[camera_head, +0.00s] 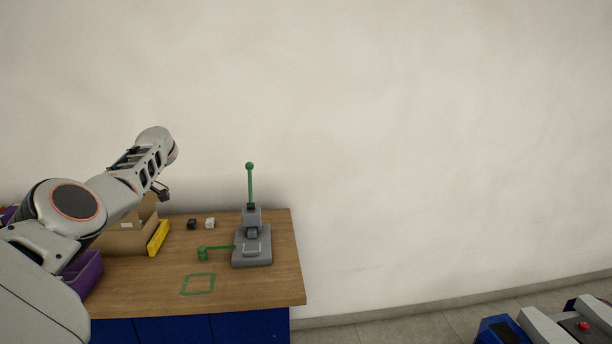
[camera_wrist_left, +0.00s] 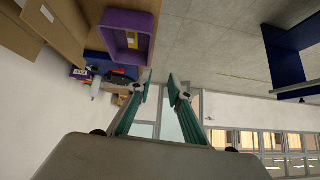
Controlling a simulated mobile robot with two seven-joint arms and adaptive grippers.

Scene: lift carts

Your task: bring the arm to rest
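My left arm (camera_head: 112,190) comes in from the left in the head view, its elbow low and its forearm raised over the left part of the bench. In the left wrist view my left gripper (camera_wrist_left: 160,80) shows two teal fingers with a gap between their tips. It is open, with nothing between the fingers. The fingers point past a purple bin (camera_wrist_left: 113,40) towards the open room. In the head view the fingers are not clearly seen. My right gripper is in neither view.
A wooden bench (camera_head: 236,294) carries a grey lever press (camera_head: 252,258) with green handles, a green square outline (camera_head: 198,284), a black cube (camera_head: 192,224) and a white cube (camera_head: 210,223). Cardboard boxes (camera_head: 124,240), a yellow item (camera_head: 158,238) and a purple bin (camera_head: 84,275) stand left.

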